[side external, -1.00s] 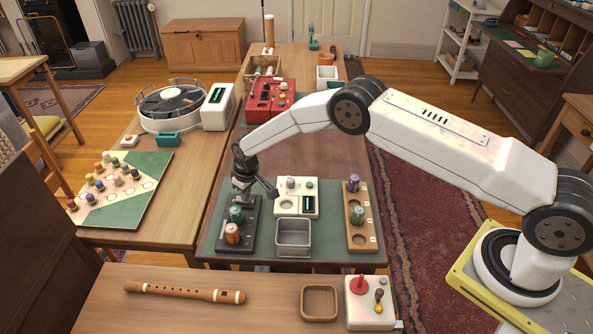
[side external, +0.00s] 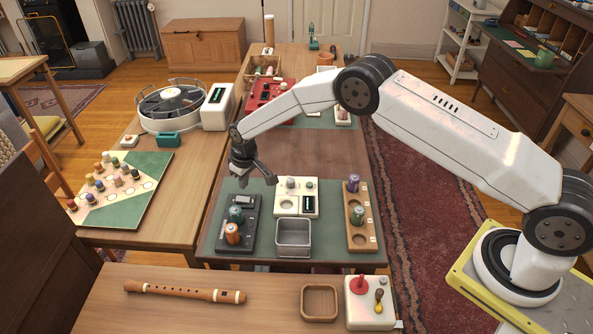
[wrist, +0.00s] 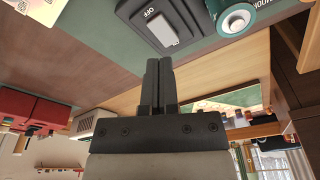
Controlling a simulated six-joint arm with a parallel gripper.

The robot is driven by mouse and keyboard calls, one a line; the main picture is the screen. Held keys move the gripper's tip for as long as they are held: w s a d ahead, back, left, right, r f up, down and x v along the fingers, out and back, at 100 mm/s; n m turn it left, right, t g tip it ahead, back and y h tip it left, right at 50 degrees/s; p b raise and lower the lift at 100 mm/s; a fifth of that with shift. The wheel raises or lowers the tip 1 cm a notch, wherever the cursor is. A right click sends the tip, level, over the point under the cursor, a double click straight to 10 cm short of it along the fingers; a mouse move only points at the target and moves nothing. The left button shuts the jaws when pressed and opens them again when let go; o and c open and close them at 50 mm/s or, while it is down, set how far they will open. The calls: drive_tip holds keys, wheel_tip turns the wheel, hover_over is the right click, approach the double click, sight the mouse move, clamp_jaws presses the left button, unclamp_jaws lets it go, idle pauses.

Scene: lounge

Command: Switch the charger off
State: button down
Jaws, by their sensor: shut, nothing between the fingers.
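The charger (side external: 247,226) is a dark block at the left of the green mat. It holds a green cell (side external: 236,214) and an orange cell (side external: 232,233). In the wrist view, the charger (wrist: 188,33) has a light grey switch (wrist: 162,28) with the word OFF beside it; I cannot tell its position for sure. The green cell (wrist: 234,20) shows at the right. My gripper (side external: 258,182) is above the charger's far end, apart from it. Its two fingers (wrist: 158,66) are shut with nothing between them.
A white tester (side external: 297,197), a grey metal bin (side external: 293,237) and a wooden cell rack (side external: 361,222) stand right of the charger. A red device (side external: 266,98) is farther back. The brown tabletop behind the mat (side external: 322,157) is clear.

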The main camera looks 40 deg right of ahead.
sight(249, 200)
drive_tip(key=shift+r, duration=1.1)
drive_tip(key=s+d+r+m, duration=0.2)
drive_tip(key=s+d+r, duration=0.5)
drive_tip(key=s+r, duration=0.55)
drive_tip(key=s+d+r, duration=0.1)
drive_tip(key=s+d, duration=0.1)
drive_tip(key=s, duration=0.8)
drive_tip(key=s+d+r+m, duration=0.1)
drive_tip(key=s+d, duration=0.1)
drive_tip(key=s, duration=0.8)
drive_tip(key=shift+t, duration=0.4)
